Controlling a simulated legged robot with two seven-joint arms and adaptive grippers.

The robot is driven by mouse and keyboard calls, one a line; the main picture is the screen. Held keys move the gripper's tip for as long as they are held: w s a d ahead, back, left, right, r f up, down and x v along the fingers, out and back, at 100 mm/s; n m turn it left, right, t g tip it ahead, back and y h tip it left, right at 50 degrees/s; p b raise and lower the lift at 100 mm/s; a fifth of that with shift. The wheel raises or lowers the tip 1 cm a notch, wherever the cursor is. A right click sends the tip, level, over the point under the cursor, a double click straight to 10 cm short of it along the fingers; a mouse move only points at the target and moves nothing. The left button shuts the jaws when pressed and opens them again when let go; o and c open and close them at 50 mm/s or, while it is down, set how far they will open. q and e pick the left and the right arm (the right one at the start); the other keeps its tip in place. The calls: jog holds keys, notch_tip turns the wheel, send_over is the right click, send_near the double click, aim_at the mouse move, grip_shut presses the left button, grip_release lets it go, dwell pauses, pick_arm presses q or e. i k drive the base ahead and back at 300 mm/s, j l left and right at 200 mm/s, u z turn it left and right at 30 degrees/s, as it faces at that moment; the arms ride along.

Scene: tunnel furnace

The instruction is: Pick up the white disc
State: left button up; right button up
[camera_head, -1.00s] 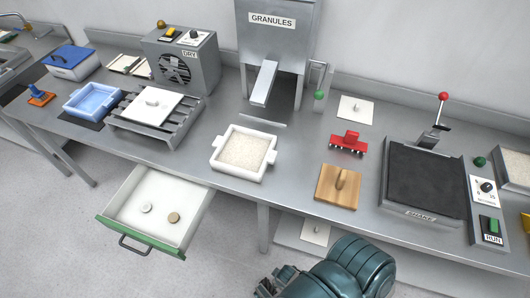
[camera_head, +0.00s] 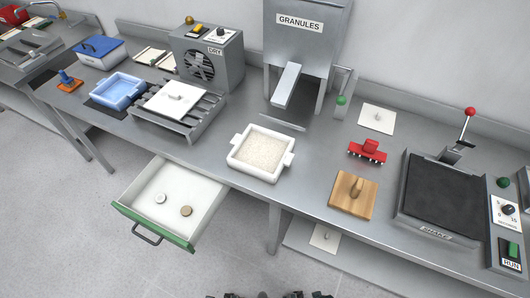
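The white disc (camera_head: 160,198) lies flat in the open drawer (camera_head: 207,196), on its pale floor. A similar tan-brown disc (camera_head: 186,211) lies just to its right and a little nearer, apart from it. Neither of my grippers is clearly in view. Only small dark parts of my own body show at the bottom edge, well away from the drawer, and I cannot tell which parts they are. Nothing covers or touches the white disc.
The drawer has a green front with a dark handle (camera_head: 147,234). The bench above carries a white tray of granules (camera_head: 238,158), a slatted rack (camera_head: 190,131), a blue tray (camera_head: 118,91) and a wooden block (camera_head: 345,201). The space above the drawer is free.

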aim_at(161, 198)
jog(key=u, duration=1.25)
jog(key=j, duration=0.25)
jog(key=i+z, duration=0.05)
